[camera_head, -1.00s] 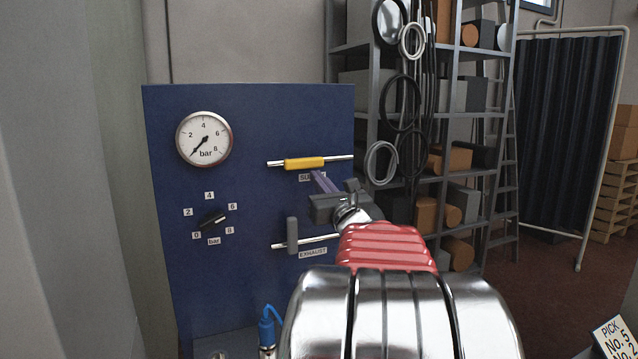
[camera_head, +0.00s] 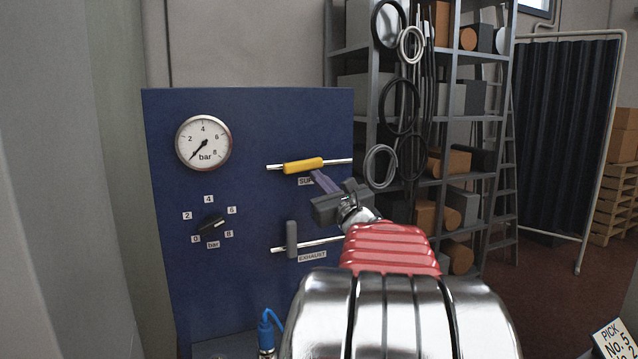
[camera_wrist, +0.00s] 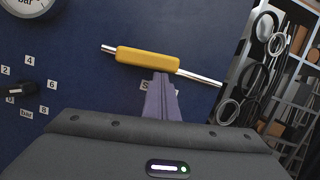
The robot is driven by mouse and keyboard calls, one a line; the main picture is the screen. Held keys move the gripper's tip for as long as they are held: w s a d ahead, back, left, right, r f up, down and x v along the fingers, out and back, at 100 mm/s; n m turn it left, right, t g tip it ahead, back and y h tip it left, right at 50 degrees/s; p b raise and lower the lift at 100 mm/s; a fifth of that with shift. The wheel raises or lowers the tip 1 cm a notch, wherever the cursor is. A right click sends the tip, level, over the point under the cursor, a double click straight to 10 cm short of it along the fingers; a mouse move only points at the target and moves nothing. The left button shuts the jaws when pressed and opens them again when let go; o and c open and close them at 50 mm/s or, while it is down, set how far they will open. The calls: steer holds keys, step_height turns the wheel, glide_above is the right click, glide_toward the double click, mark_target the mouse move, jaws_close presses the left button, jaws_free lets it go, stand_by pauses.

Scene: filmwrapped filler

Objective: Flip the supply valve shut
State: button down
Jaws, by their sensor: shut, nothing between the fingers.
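The yellow supply valve handle (camera_head: 303,165) lies nearly along its silver pipe on the blue panel, its right end tilted slightly up from the pipe line. The wrist view shows the same yellow handle (camera_wrist: 148,57) and its tilt. My gripper (camera_head: 317,173) is shut and empty, its purple fingers pointing up at the handle's underside, right of its middle. In the wrist view the fingertips (camera_wrist: 161,76) meet or nearly meet the handle's lower edge. The fingers partly cover the supply label (camera_head: 304,181).
Below, the grey exhaust handle (camera_head: 292,239) stands upright across its pipe. A pressure gauge (camera_head: 204,142) and a black knob (camera_head: 212,225) are on the panel's left. A shelf rack with hanging hoses (camera_head: 400,105) stands right of the panel.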

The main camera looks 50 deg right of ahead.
mark_target(319, 158)
steer(key=r+n, duration=0.1)
steer(key=n+y, duration=0.1)
steer(key=n, duration=0.1)
steer(key=r+n, duration=0.1)
steer(key=n, duration=0.1)
steer(key=shift+s+d+r+y, duration=0.15)
steer(key=shift+d+r+y, duration=0.1)
steer(key=shift+r+y, duration=0.05)
steer(key=r+n, duration=0.1)
steer(key=n, duration=0.1)
steer(key=n+y, duration=0.1)
steer(key=r+n, duration=0.1)
steer(key=n, duration=0.1)
steer(key=shift+a+r+n, duration=0.25)
steer(key=shift+r+n, duration=0.05)
steer(key=shift+w+a+r+n+g+y, duration=0.3)
steer(key=shift+a+r+n, duration=0.2)
steer(key=shift+n, duration=0.9)
steer(key=shift+w+a+r+n+g+y, duration=0.15)
steer(key=shift+w+a+r+n+y, duration=0.35)
steer(key=shift+n, duration=0.9)
steer(key=shift+w+a+r+n+g+y, duration=0.25)
steer(key=shift+r+n, duration=0.4)
steer(key=shift+n, duration=0.75)
steer(key=shift+s+a, duration=0.1)
